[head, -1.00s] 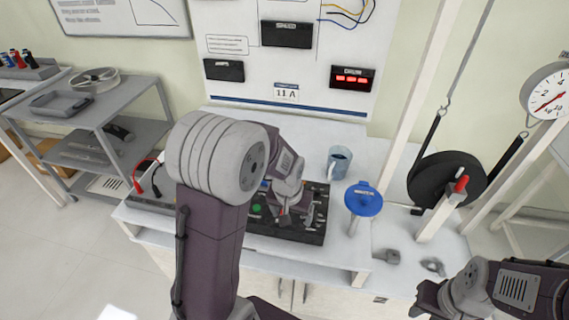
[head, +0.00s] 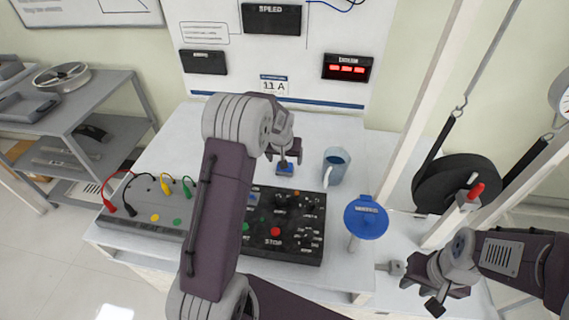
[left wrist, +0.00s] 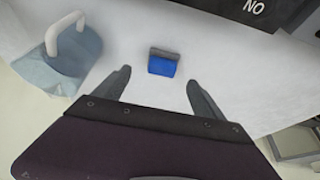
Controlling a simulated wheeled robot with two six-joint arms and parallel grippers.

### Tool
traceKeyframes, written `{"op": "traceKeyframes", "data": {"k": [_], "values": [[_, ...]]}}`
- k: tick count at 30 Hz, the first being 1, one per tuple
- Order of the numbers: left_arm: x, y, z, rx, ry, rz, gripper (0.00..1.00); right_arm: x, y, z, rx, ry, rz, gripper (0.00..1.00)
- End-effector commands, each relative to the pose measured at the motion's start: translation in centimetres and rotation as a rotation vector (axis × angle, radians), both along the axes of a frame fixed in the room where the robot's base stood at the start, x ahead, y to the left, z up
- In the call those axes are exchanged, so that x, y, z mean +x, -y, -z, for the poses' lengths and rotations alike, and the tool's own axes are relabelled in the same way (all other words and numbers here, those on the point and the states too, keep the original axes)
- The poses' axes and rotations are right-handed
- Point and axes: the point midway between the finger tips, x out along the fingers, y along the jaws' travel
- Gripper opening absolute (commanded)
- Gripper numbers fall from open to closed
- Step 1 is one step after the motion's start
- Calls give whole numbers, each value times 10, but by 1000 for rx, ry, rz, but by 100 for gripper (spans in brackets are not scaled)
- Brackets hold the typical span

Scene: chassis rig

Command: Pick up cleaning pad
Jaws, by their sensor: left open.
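The cleaning pad is a small block with a blue face and a grey layer. In the head view the pad (head: 285,169) lies on the white bench behind the black control box, left of the mug. In the left wrist view the pad (left wrist: 163,66) shows just beyond and between the fingertips, untouched. My left gripper (head: 285,152) is above the pad, and its two fingers stand wide apart in the left wrist view (left wrist: 159,77), with nothing between them. My right gripper (head: 420,290) hangs at the lower right, its fingers apart and empty, far from the pad.
A blue-grey mug (head: 336,166) stands right of the pad. The black control box (head: 285,225) with buttons is in front of it. A blue round disc (head: 366,217) on a post and a black wheel (head: 455,182) stand to the right. Bench left of the pad is clear.

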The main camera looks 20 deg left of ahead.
Motion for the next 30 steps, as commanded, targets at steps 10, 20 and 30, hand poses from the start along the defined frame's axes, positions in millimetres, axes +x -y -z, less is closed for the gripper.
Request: {"op": "traceKeyframes", "data": {"k": [10,20,30], "values": [[13,-4,32,-1,-2,0,80,0,0,0,0,0,0,32],[36,-17,74,-1,-2,0,80,0,0,-2,0,0,0,32],[37,-17,76,0,-1,0,52,0,0,-2,0,0,0,32]]}}
